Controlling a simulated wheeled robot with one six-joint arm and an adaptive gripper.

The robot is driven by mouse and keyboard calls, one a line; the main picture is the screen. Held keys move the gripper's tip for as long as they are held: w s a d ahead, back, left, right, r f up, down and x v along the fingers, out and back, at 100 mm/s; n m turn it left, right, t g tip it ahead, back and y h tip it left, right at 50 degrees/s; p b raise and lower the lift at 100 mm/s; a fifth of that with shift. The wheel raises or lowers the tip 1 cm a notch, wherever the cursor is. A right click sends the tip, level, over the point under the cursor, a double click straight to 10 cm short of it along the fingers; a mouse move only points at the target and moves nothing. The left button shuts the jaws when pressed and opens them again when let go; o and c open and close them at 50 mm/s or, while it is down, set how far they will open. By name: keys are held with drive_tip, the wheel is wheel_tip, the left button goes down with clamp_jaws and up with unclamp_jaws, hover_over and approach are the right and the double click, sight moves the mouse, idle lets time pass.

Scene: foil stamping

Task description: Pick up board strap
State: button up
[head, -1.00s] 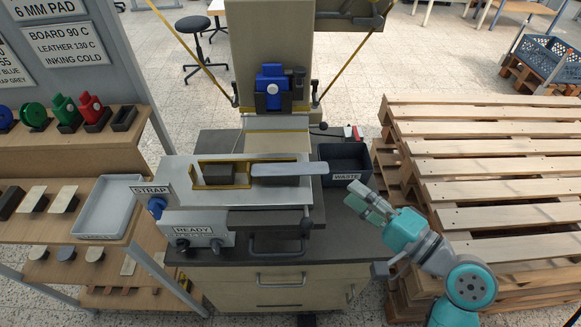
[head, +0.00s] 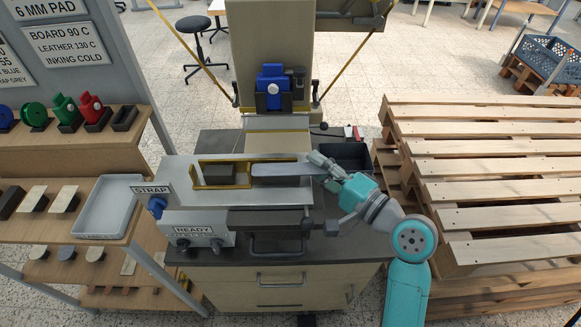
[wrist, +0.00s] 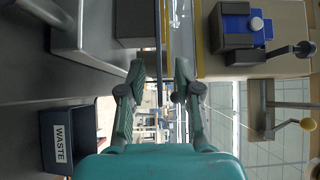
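The board strap (head: 285,170) is a flat, long grey strip. It lies level on the machine bed, its right end reaching past the bed's right edge. My gripper (head: 322,162) is at that right end, beside or around it; the head view does not settle which. In the wrist view the gripper (wrist: 160,68) is open, its two fingers apart. A thin strip edge (wrist: 158,30), apparently the strap seen edge-on, runs up between the fingertips. I see no finger pressed against it. The sign STRAP (head: 151,190) is at the bed's left.
A dark WASTE bin (head: 345,157) stands right of the bed, partly behind my gripper; it also shows in the wrist view (wrist: 65,135). A dark block (head: 219,172) sits in a yellow frame on the bed. The press with a blue unit (head: 272,80) rises behind. Pallets (head: 500,170) stand right.

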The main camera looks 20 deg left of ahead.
drive_tip(key=shift+w+a, duration=0.1)
drive_tip(key=shift+a, duration=0.1)
clamp_jaws()
drive_tip(key=shift+r, duration=0.1)
wheel_tip(320, 180, up, 27)
drive_tip(key=shift+r, duration=0.15)
idle(0.6)
wheel_tip(320, 180, down, 8)
drive_tip(key=shift+f, duration=0.25)
idle(2.7)
drive_tip(key=shift+f, duration=0.35)
drive_tip(key=shift+f, duration=2.3)
